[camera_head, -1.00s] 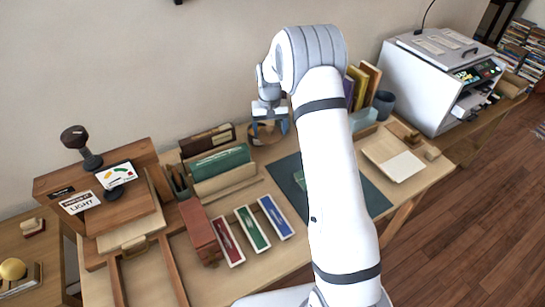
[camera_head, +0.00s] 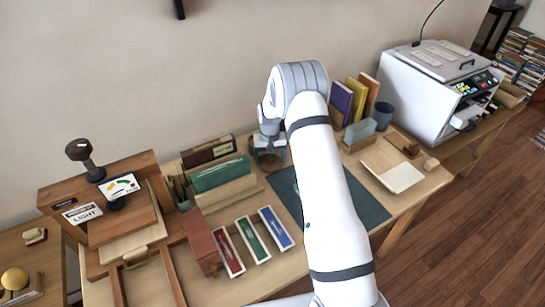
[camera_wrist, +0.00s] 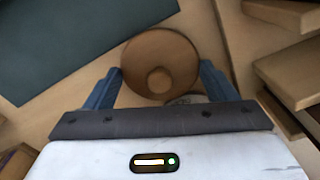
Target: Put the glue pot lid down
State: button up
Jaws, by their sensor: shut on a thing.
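The glue pot lid (camera_wrist: 160,62) is a round brown wooden disc with a small round knob, seen from above in the wrist view. My gripper (camera_wrist: 161,68) is shut on it, with one blue finger at each side of its rim. A pale curved edge with dark marks (camera_wrist: 185,100) shows just below the lid, mostly hidden; I cannot tell if it is the glue pot. In the head view my gripper (camera_head: 270,148) is low over the back of the table, beside the green mat. Whether the lid touches a surface is unclear.
The dark green mat (camera_head: 368,206) lies in front of my gripper. A green box (camera_head: 220,172) stands to its left, upright books (camera_head: 355,98) and a dark cup (camera_head: 383,115) to its right. In the wrist view, wooden blocks (camera_wrist: 290,75) are close at the right.

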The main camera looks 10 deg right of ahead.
jog(key=shift+f, duration=0.1)
jog(key=shift+f+b, duration=0.3)
jog(key=shift+b, duration=0.1)
jog(key=o, duration=0.9)
jog(key=shift+o, duration=0.2)
jog(key=shift+r, duration=0.15)
